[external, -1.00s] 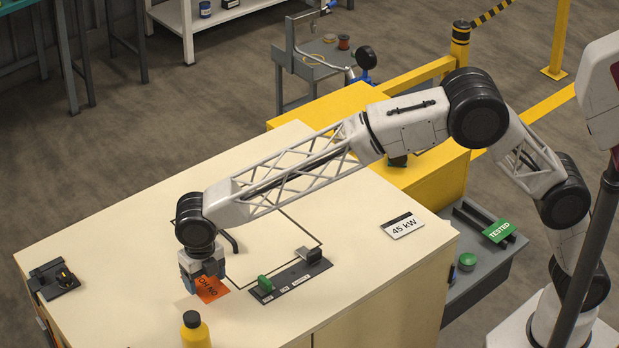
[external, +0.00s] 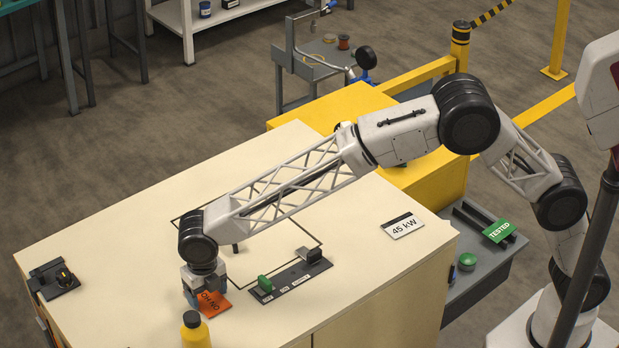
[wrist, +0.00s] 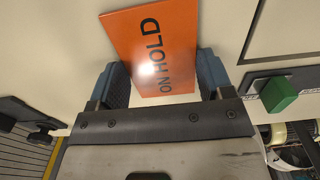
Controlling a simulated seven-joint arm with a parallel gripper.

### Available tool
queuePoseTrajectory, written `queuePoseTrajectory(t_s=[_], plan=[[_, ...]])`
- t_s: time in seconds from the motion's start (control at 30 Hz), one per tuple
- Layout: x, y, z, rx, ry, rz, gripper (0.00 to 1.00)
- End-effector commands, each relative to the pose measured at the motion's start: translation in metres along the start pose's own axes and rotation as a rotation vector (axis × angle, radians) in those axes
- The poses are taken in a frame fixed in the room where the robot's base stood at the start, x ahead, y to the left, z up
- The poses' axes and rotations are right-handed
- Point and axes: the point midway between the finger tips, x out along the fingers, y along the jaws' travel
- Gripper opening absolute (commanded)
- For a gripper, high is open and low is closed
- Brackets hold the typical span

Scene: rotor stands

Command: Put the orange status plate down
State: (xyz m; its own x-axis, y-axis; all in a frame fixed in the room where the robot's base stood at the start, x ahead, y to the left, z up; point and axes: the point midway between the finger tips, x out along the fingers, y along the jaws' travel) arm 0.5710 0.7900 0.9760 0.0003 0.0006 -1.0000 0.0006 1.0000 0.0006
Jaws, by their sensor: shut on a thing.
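The orange status plate (external: 214,303), marked "ON HOLD", is at the front part of the cream tabletop (external: 330,255). My gripper (external: 206,295) points down over it and is shut on the plate. In the wrist view the plate (wrist: 155,45) sits between the two blue-grey fingers of my gripper (wrist: 163,82) and extends beyond them, its lettering facing the camera. The plate is at or very near the tabletop; I cannot tell if it touches. Part of its edge is hidden by the fingers.
A dark label strip with a green block (external: 265,284) and a dark block (external: 308,255) lies just right of the plate. A yellow bottle (external: 195,330) stands close in front. A "45 kW" plate (external: 402,225) lies farther right. A black fixture (external: 54,279) is at the left.

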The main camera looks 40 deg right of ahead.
Motion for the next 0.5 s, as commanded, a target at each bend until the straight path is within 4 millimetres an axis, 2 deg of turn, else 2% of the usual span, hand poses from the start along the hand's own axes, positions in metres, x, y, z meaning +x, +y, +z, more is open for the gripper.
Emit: queuePoseTrajectory(t_s=[0.07, 0.1, 0.27, 0.5], plan=[[0.0019, 0.0, 0.0, 0.0, 0.0, 0.0, 0.49], [0.0023, 0.0, 0.0, 0.0, 0.0, 0.0, 0.75], [0.0022, 0.0, 0.0, 0.0, 0.0, 0.0, 0.99], [0.0021, 0.0, 0.0, 0.0, 0.0, 0.0, 0.99]])
